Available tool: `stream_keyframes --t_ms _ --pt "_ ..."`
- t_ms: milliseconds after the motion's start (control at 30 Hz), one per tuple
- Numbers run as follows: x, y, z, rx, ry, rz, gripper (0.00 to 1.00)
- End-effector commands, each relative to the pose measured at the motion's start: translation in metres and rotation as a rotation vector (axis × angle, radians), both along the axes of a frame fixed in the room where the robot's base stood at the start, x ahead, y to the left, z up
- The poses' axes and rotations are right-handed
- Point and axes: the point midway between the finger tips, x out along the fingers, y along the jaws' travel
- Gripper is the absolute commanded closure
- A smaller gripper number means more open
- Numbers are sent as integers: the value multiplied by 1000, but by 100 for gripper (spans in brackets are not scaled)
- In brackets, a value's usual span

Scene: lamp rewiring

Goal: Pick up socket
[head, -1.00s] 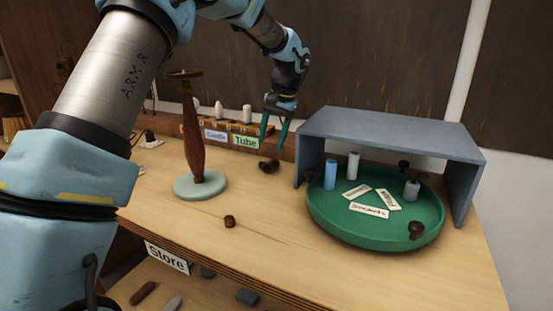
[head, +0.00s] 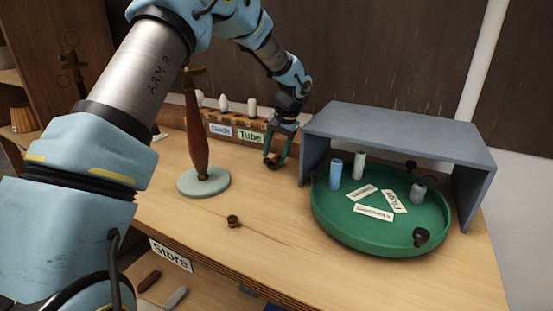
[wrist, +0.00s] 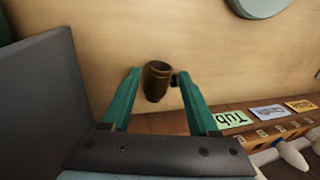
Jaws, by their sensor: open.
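A dark brown, brass-toned socket (head: 272,163) lies on the table in front of the bulb rack. In the wrist view the socket (wrist: 157,82) shows as a short cylinder between my finger ends, with a small dark part at its right side. My gripper (head: 277,157) is low over the table at the socket, with its teal fingers on either side of it. The wrist view shows the gripper (wrist: 159,74) open, with a clear gap at the left finger. Whether the right finger touches the dark part I cannot tell.
A lamp stand (head: 196,130) with a pale round base is left of my gripper. A grey shelf (head: 400,130) stands close on the right over a green round tray (head: 340,222). The bulb rack (head: 236,121) is behind. A small brown ring (head: 233,221) lies in front.

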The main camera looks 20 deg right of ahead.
Motion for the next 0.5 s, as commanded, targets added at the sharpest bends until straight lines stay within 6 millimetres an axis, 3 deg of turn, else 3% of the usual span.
stream_keyframes --t_ms 200,467,500 --pt "5 5 -23 0 1 0 40" --pt "5 5 -26 -1 0 0 40" --pt "5 5 -26 -1 0 0 44"
